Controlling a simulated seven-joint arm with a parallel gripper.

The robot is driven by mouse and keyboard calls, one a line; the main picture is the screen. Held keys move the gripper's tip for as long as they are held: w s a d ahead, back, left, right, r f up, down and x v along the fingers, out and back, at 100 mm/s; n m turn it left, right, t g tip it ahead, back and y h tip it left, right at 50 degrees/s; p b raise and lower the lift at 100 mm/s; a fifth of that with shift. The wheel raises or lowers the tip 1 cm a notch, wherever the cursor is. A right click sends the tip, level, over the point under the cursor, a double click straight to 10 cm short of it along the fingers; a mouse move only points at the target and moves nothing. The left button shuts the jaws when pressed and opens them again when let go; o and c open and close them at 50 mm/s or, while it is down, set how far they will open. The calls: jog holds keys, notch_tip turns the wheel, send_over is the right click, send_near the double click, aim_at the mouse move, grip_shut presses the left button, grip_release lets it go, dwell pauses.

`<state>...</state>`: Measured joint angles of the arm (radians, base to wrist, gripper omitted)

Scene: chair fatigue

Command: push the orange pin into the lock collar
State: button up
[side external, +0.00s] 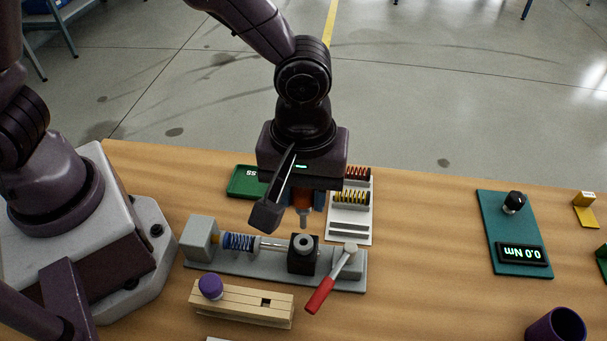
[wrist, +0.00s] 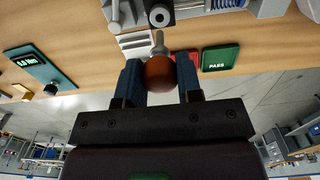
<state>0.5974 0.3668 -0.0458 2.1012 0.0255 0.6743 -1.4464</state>
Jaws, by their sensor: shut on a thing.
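The orange pin (side external: 302,198) has a rounded orange head and a grey shank pointing down. In the wrist view its head (wrist: 159,72) sits between my two blue fingers. My gripper (side external: 303,203) is shut on this head, and the fingers also show in the wrist view (wrist: 160,78). The lock collar (side external: 304,243) is a dark block with a grey ring and a hole on top, on the grey fixture. In the wrist view the collar (wrist: 160,9) is at the top edge, partly cut off. The pin's tip is apart from the collar, above it in the side view.
The grey fixture (side external: 205,262) carries a blue spring (side external: 238,242) and rod. A wooden block (side external: 240,302) with a purple knob lies in front. A white rack (side external: 350,230) and green tray (side external: 243,183) stand behind.

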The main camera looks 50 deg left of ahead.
aim_at(304, 228)
jog(key=shift+f, duration=1.35)
jog(key=shift+f, duration=2.75)
jog(key=o, duration=1)
jog(key=shift+c, duration=0.2)
notch_tip(304, 228, up, 13)
jog(key=shift+f, duration=0.1)
